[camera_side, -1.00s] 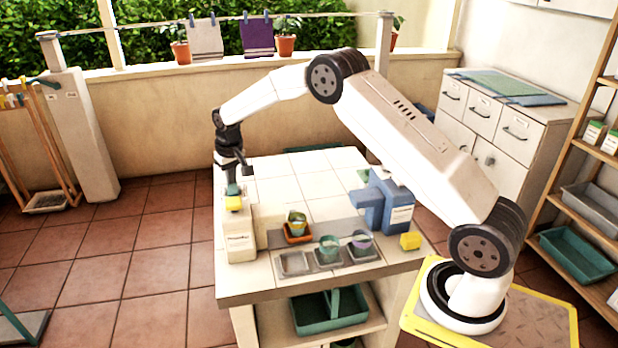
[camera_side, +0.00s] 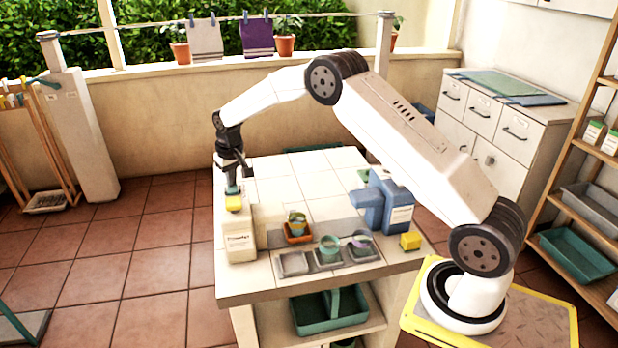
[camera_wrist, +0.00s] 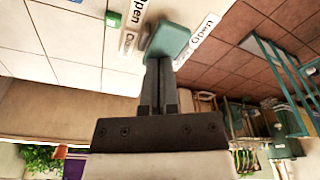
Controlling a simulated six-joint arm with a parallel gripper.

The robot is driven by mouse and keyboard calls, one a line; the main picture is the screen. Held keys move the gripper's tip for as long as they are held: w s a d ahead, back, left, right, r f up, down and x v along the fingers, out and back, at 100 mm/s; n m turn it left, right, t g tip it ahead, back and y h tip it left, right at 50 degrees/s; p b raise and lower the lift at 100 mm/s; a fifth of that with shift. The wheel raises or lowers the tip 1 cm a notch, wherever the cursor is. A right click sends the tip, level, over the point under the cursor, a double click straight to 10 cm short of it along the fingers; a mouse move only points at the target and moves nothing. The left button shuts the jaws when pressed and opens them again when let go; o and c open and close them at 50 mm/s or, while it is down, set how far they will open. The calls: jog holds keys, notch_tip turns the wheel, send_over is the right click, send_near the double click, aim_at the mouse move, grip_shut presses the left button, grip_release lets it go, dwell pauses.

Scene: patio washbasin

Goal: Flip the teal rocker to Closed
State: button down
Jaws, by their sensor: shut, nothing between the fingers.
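The teal rocker (camera_wrist: 168,42) fills the upper middle of the wrist view, with white printed labels on either side. The label on the left (camera_wrist: 133,22) reads "Open" along part of it; the rest is partly cut off or blurred. My gripper (camera_wrist: 160,62) is shut and empty, and its fingertips are at the rocker's near edge; I cannot tell whether they press on it. The rocker's tilt is too small to read.
On the tiled counter (camera_side: 280,185) stand an orange tray with a cup (camera_side: 297,232), small grey trays (camera_side: 294,264), a blue fixture (camera_side: 378,205) and a yellow cube (camera_side: 410,241). The left of the counter's middle is clear.

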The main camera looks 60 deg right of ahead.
aim_at(233, 187)
jog(key=shift+r, duration=3.4)
jog(key=shift+s+a+r, duration=0.1)
jog(key=shift+s+a, duration=0.2)
jog(key=shift+s, duration=0.15)
jog(key=s+a+f+n, duration=0.1)
jog(key=s+a, duration=0.2)
jog(key=s, duration=0.7)
jog(key=s+a+f+n, duration=0.1)
jog(key=s+a, duration=0.2)
jog(key=s, duration=0.7)
jog(key=s+a+f+n, duration=0.1)
jog(key=s+a, duration=0.3)
jog(key=s, duration=0.6)
jog(key=shift+s+t, duration=0.35)
jog(key=shift+t, duration=0.05)
jog(key=shift+w, duration=0.15)
